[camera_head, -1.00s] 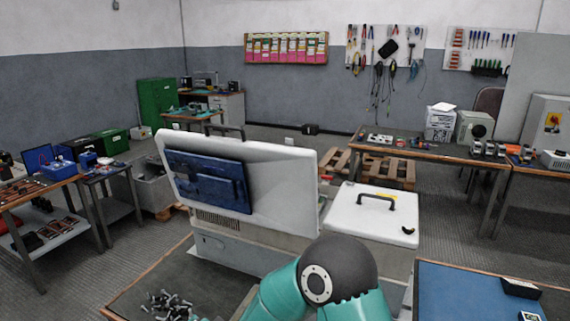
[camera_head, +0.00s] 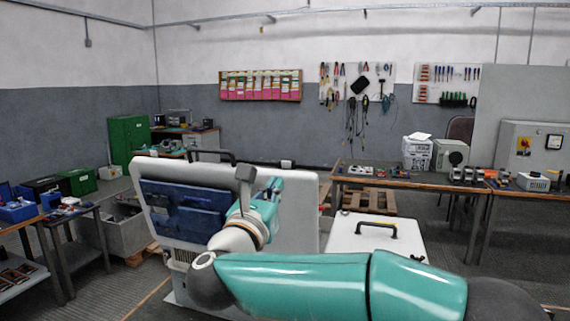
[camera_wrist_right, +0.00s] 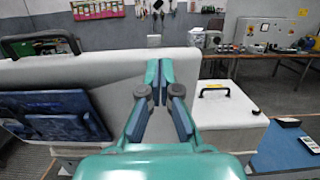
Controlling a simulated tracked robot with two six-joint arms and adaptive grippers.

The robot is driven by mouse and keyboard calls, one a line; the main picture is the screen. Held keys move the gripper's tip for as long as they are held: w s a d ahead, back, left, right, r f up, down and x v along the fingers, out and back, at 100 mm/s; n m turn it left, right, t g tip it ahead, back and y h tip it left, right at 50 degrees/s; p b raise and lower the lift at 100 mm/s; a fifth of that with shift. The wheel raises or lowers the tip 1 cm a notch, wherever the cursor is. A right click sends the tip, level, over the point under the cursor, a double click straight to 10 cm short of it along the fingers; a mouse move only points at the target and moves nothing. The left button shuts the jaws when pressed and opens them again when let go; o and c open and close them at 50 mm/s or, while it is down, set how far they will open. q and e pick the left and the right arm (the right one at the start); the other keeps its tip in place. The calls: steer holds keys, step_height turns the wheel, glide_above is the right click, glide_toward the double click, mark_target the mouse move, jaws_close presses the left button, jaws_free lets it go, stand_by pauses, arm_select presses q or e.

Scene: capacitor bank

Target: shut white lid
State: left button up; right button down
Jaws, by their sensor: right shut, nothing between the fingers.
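The white lid (camera_head: 294,208) stands raised and tilted, with a blue panel (camera_head: 182,205) on the face towards me and a black handle (camera_head: 212,156) behind its top edge. It also fills the left and middle of the right wrist view (camera_wrist_right: 204,75). My right gripper (camera_head: 272,186) is in front of this face, right of the blue panel. In the right wrist view its fingers (camera_wrist_right: 158,72) are together and empty, near the lid's upper edge. I cannot tell whether they touch it. My right arm hides the lid's lower part. My left gripper is not in view.
To the right, a second white lid (camera_head: 352,230) with a black handle (camera_head: 376,228) lies flat. A workbench (camera_head: 400,182) with devices stands behind, over pallets. Benches with boxes stand at left. A blue mat (camera_wrist_right: 275,150) lies to the right.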

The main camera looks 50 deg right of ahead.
mark_target(290, 163)
steer(key=p+x, duration=0.2)
steer(key=x, duration=0.4)
steer(key=shift+d+r+p, duration=0.15)
steer(key=shift+d+p, duration=0.1)
steer(key=shift+p, duration=0.05)
steer(key=shift+w+d, duration=0.3)
steer(key=shift+d, duration=0.3)
